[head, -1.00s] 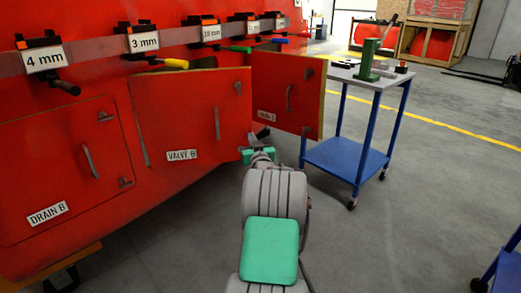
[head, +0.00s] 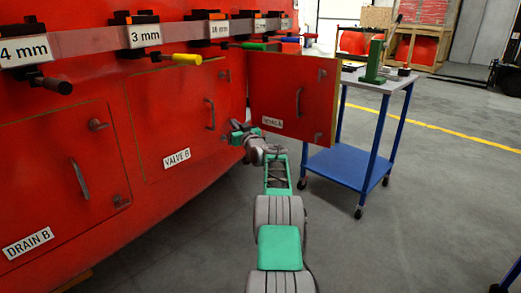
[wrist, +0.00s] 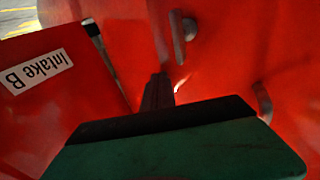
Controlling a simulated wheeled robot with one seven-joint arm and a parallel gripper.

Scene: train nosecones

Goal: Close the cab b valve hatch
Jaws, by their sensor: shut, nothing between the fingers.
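The valve B hatch (head: 180,125) is a red panel with a grey handle and a "VALVE B" label. In the head view it lies about flush with the red nosecone, with a thin seam around it. My gripper (head: 238,131) is at the hatch's lower right edge, close to the red surface; I cannot tell whether it touches. In the wrist view its dark fingers (wrist: 158,92) are together and empty, pointing at the red surface. A grey latch (wrist: 182,27) shows just beyond them.
The drain B hatch (head: 60,180) is at the left. Coloured-handled clamps hold a strip above. A blue cart (head: 350,165) stands right, with open floor in front.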

